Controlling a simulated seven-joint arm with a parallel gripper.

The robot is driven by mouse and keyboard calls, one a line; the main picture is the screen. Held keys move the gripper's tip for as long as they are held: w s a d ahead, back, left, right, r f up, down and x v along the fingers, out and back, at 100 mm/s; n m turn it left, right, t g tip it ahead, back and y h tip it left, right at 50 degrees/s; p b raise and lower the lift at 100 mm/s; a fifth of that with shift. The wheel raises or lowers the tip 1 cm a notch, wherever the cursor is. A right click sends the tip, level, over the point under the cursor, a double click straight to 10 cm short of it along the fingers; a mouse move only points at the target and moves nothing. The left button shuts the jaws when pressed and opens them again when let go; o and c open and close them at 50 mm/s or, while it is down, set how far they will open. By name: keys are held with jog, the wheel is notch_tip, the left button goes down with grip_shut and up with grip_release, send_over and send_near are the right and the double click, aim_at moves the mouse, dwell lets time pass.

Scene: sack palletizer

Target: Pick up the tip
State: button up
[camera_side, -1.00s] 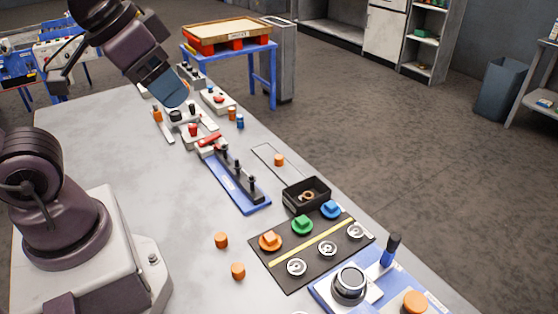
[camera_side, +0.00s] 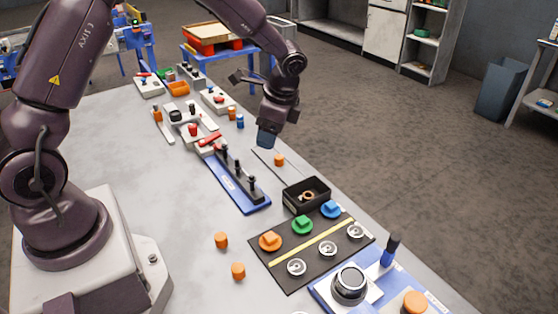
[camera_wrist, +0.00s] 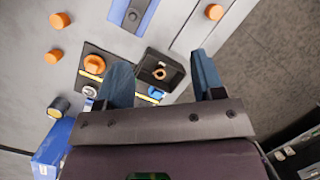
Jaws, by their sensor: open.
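No piece is plainly marked as the tip. A small copper-coloured ring-like piece (camera_side: 308,195) lies in the black open box (camera_side: 318,204); it also shows in the wrist view (camera_wrist: 159,73). An orange cylinder (camera_side: 279,160) stands on the table within a thin rectangular outline, just behind the box; the wrist view shows it at the top (camera_wrist: 213,12). My gripper (camera_side: 267,138) hangs above the table near that cylinder, apart from everything. In the wrist view its two blue fingers (camera_wrist: 162,82) are spread wide, with the box in sight between them and nothing held.
A black mat (camera_side: 285,283) with orange (camera_side: 270,241), green (camera_side: 302,225) and blue (camera_side: 331,209) knobs lies in front of the box. A blue rail with black pegs (camera_side: 239,176) lies to the left. Two loose orange cylinders (camera_side: 221,240) stand on the open table.

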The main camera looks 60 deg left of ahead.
jog(key=w+a+f+m, duration=0.2)
jog(key=w+f+m, duration=0.2)
jog(key=f, duration=0.1)
jog(key=m+t+y, duration=0.1)
jog(key=m+y, duration=0.1)
jog(key=m, duration=0.2)
send_over(279, 157)
jog(key=d, duration=0.3)
notch_tip(279, 157, down, 6)
jog(key=shift+a+r, duration=0.1)
jog(key=shift+h, duration=0.3)
jog(key=shift+a+x, duration=0.15)
jog(key=shift+x, duration=1.2)
jog(key=shift+a+x, duration=0.15)
jog(key=shift+x, duration=1.2)
jog(key=shift+r, duration=0.15)
jog(key=shift+c, duration=0.2)
jog(key=c, duration=0.9)
